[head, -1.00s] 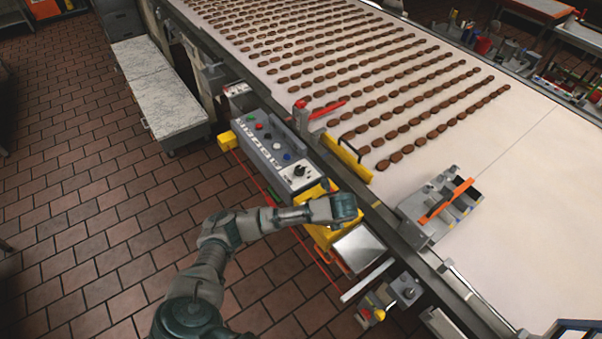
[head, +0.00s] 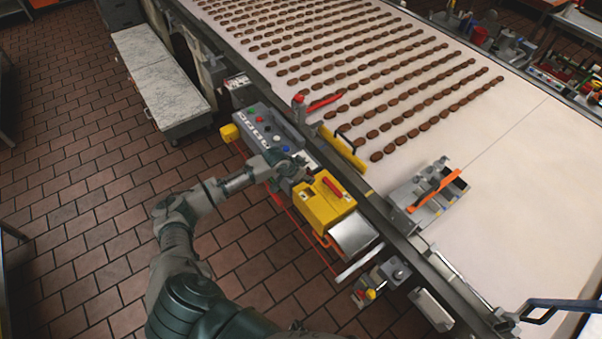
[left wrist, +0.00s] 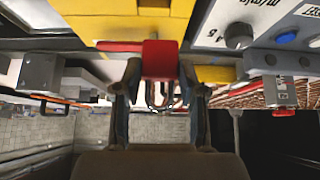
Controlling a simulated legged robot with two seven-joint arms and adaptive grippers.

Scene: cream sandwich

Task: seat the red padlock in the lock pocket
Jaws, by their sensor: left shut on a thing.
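The red padlock (left wrist: 160,60) sits between the fingertips of my left gripper (left wrist: 160,76) in the left wrist view. The gripper is shut on it, and thin metal loops show just below it. In the head view my left gripper (head: 290,164) is over the lower end of the grey control panel, beside the yellow box; the padlock cannot be made out there. The yellow box (head: 318,208) has a red bar (head: 332,186) on top and also fills the top of the left wrist view (left wrist: 120,25). I cannot make out the lock pocket for certain. My right gripper is out of view.
The grey control panel (head: 258,130) with coloured buttons runs along the conveyor's near side. A shiny metal plate (head: 353,234) adjoins the yellow box. The wide white conveyor (head: 500,190) carries rows of brown biscuits. The tiled floor at the left is open.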

